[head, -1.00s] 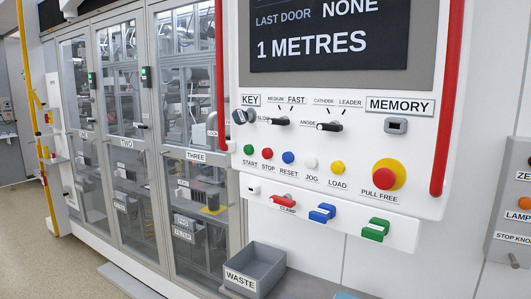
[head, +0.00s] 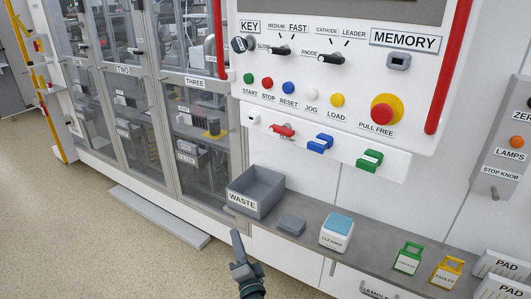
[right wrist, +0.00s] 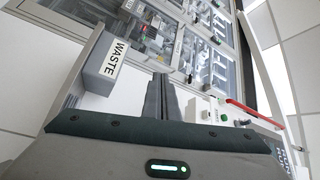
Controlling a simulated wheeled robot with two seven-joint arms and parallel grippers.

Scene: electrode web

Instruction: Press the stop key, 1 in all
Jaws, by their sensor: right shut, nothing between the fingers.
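The stop key is the red button (head: 267,83) labelled STOP on the white control panel (head: 300,115). It sits between the green START button (head: 248,78) and the blue RESET button (head: 288,88). My right gripper (head: 236,236) is low in the head view, in front of the grey shelf, well below and apart from the stop key. Its fingers are together and hold nothing. In the right wrist view the shut fingers (right wrist: 162,80) point towards the cabinet, with the panel to their right. I cannot pick out the stop key there. My left gripper is not in view.
A grey WASTE bin (head: 236,203), a CLEANER box (head: 336,240) and green and yellow holders stand on the grey shelf (head: 310,212). A red PULL FREE button (head: 382,112) is right of the keys. Red rails flank the panel. Glass doors stand left.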

